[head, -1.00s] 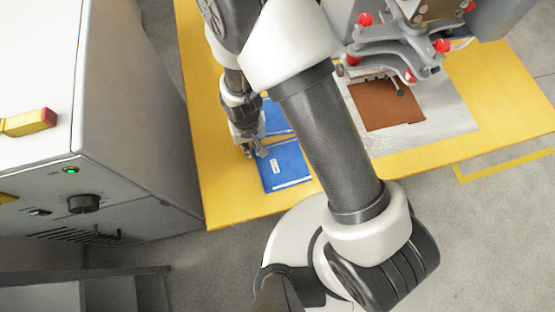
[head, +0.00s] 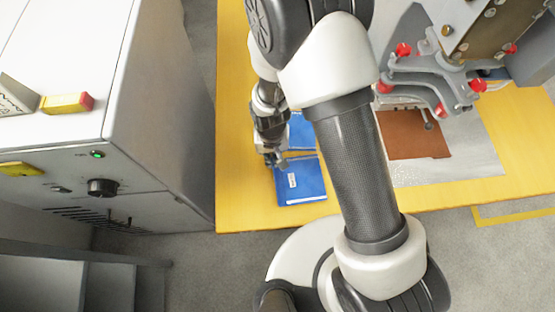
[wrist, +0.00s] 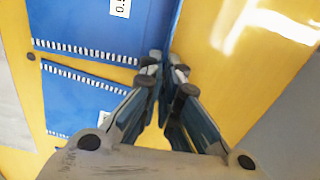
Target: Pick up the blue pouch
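Two blue pouches lie flat on the yellow table. The front one (head: 305,186) has a white label and a pale seam; it also shows at the top of the wrist view (wrist: 80,25). The second pouch (head: 301,130) lies just behind it and shows at lower left in the wrist view (wrist: 85,100). My gripper (head: 276,162) is low at the labelled pouch's back left corner. In the wrist view its fingertips (wrist: 165,68) are close together on that pouch's edge, which runs between them. The fingers hide the pinched part.
A brown sheet (head: 413,142) lies on a silvery mat (head: 455,170) to the right, below a machine head with red knobs (head: 440,75). A white cabinet (head: 70,120) stands left of the table. Bare yellow table surrounds the pouches in front and at left.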

